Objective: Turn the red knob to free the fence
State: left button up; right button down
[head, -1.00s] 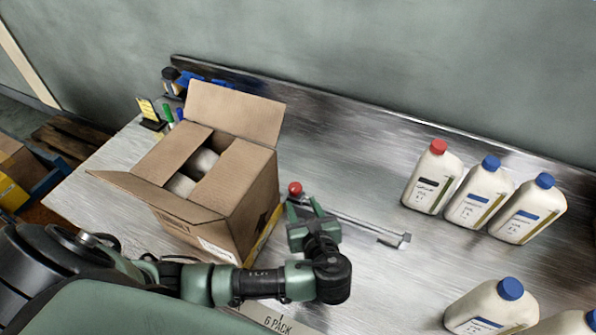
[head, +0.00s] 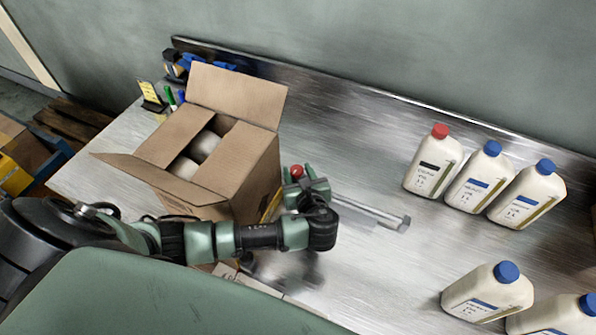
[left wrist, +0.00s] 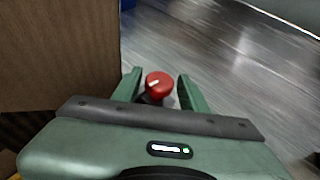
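The red knob (head: 296,171) sits on the bench beside the right side of the cardboard box. In the left wrist view the red knob (left wrist: 159,85), with a pale mark on top, lies between the two green fingers with gaps on both sides. My left gripper (head: 298,174) is open around it; in the left wrist view the gripper (left wrist: 160,88) shows both fingers apart. The fence, a metal bar (head: 372,210), runs along the bench to the right from behind the gripper. Its near end is hidden by my gripper. My right gripper is not in view.
The open cardboard box (head: 240,165) holds white bottles and stands close to my left gripper; its wall (left wrist: 60,55) fills the left of the wrist view. Several white jugs stand at the right, one with a red cap (head: 432,165). The bench between is clear.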

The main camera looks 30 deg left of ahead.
pick_arm(q)
grip_shut()
jog(key=shift+r+n+g+y, duration=0.1)
jog(key=shift+n+g+y, duration=0.2)
jog(key=shift+w+d+n+g+y+p, duration=0.1)
jog(key=shift+n+g+y+p, duration=0.3)
jog(key=shift+n+p, duration=0.1)
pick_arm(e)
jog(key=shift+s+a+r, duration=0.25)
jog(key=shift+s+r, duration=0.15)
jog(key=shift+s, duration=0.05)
pick_arm(q)
jog(key=shift+o, duration=0.2)
grip_release()
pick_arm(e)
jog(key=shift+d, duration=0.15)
